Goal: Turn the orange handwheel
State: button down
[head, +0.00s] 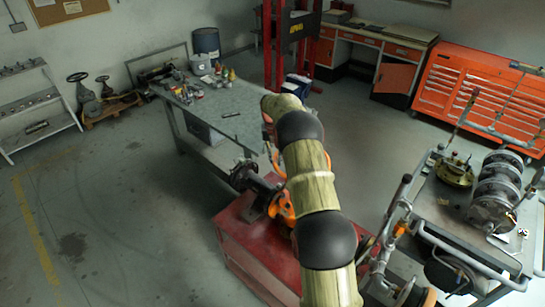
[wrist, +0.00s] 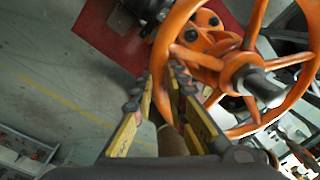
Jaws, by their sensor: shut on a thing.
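The orange handwheel (wrist: 252,75) fills the right side of the wrist view, with its spokes meeting a grey hub and stem (wrist: 262,86). My gripper (wrist: 162,76) is shut on the left part of its rim, one yellow-sided finger on each side. In the head view, my arm hides most of the handwheel and the gripper; a strip of orange rim (head: 277,160) shows beside the arm. The orange valve body (head: 284,207) and a dark flange (head: 262,187) sit on a red stand (head: 250,240).
A grey workbench (head: 240,125) with bottles and small parts stands behind the valve. A metal cart (head: 460,215) with pipes and a motor-like unit stands close on the right. An orange tool cabinet (head: 470,85) is at the back right.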

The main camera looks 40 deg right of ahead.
jog(key=shift+s+a+r+n, duration=0.1)
jog(key=shift+a+r+n, duration=0.05)
jog(key=shift+n, duration=0.15)
jog(key=c, duration=2.1)
grip_release()
jog(key=shift+o, duration=0.2)
notch_tip(320, 180, up, 12)
jog(key=shift+a, duration=0.4)
jog(key=shift+o, duration=0.5)
jog(key=shift+d, duration=0.1)
